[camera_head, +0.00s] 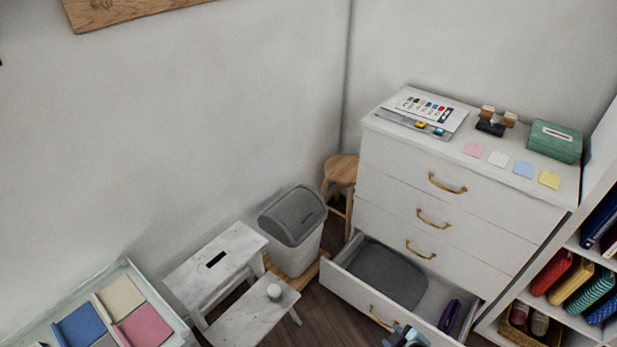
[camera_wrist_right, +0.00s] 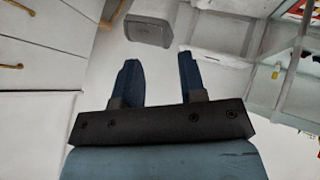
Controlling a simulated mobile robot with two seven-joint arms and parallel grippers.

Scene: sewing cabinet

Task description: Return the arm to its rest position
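My right gripper (camera_wrist_right: 160,75) shows in the right wrist view with two blue fingers spread apart and nothing between them. In the head view, a small blue and dark part of my arm or gripper (camera_head: 406,336) shows at the bottom edge, in front of the open bottom drawer; most of it is cut off. My left gripper is not in view. The white dresser (camera_head: 450,215) stands at the right. Its bottom drawer (camera_head: 345,284) is pulled out and holds a grey pad (camera_head: 388,272) and a dark purple item (camera_head: 449,315).
A grey bin (camera_head: 293,228), a white step stool (camera_head: 222,262) and a wooden stool (camera_head: 341,172) stand left of the dresser. A tray of coloured fabrics (camera_head: 130,262) is at the lower left. A shelf (camera_head: 560,318) borders the right. Little floor is free.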

